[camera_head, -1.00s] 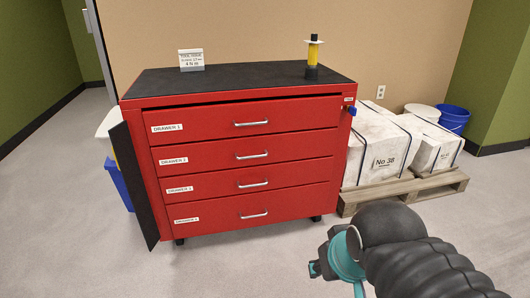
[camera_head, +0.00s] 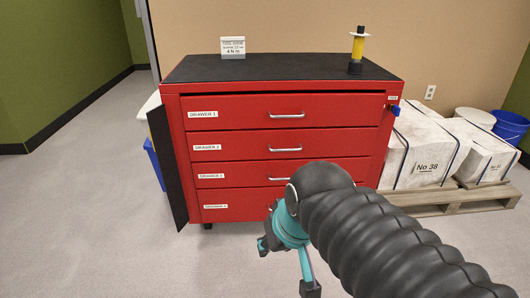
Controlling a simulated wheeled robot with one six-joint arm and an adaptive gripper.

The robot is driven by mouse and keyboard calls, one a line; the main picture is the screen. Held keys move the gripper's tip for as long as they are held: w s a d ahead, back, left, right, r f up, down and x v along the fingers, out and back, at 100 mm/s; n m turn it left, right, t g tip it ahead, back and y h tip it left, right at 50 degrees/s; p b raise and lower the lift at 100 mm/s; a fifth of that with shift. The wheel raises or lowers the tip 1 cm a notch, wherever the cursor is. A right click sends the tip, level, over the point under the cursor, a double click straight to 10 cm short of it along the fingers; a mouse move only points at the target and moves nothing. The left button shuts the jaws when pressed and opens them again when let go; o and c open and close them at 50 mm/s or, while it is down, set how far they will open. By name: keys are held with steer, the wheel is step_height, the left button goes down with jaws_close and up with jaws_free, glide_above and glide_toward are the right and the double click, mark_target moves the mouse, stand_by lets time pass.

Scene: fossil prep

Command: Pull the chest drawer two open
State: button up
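The red chest (camera_head: 172,140) stands ahead with its drawers stacked one above another, each with a white label and a metal bar handle. Drawer two (camera_head: 240,148) is the second from the top and sits flush with the others. Its handle (camera_head: 285,149) is in plain view near the middle of its front. My gripper (camera_head: 287,268) is low in front of the chest, apart from it and below drawer two's handle. My arm hides part of the lower drawers. The fingers point down and look spread, with nothing seen between them.
A yellow and black tool (camera_head: 357,47) and a sign (camera_head: 233,47) stand on the black chest top (camera_head: 290,68). White blocks (camera_head: 427,150) rest on a wooden pallet (camera_head: 440,205) at right. A dark panel (camera_head: 167,167) stands at the chest's left side.

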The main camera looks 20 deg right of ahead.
steer(key=w+m+g+y, duration=0.2)
steer(key=w+m+y, duration=0.15)
steer(key=w, duration=0.85)
steer(key=m+t+y+b, duration=0.1)
steer(key=m+t+y, duration=0.3)
steer(key=m+t, duration=0.65)
glide_toward(288, 150)
steer(key=shift+n+t, duration=0.25)
steer(key=shift+n, duration=0.05)
steer(key=x, duration=0.7)
steer(key=p+x, duration=0.1)
steer(key=x, duration=0.2)
steer(key=shift+w+a+f, duration=0.2)
steer(key=shift+w+f, duration=0.1)
steer(key=shift+f, duration=0.05)
jaws_close()
